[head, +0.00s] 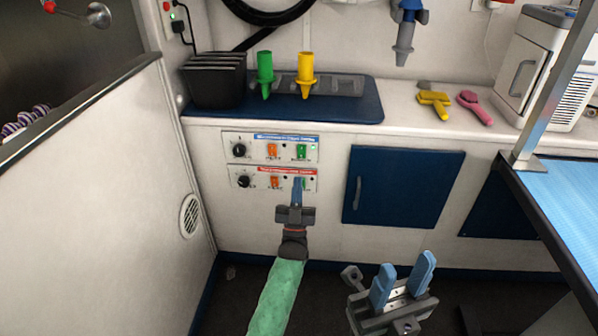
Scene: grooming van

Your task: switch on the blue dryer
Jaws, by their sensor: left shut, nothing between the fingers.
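The upper control panel (270,148) has a blue label strip, a black knob (239,150), an orange switch (272,151) and a green switch (301,152). The lower control panel (260,180) has a red label strip, a black knob (243,182) and an orange switch (275,183). A small dark dot beside the switches looks unlit. My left gripper (298,184) is shut, with its tips in front of the lower panel's right end, partly hiding a green switch there. I cannot tell whether it touches. My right gripper (403,279) is open and empty, low and right of the panels.
Green (265,72) and yellow (305,72) nozzles stand on a blue mat (350,113). A blue-and-grey nozzle (405,38) hangs above the counter. A blue cupboard door (403,187) is right of the panels. A blue-topped table (560,200) stands at the right.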

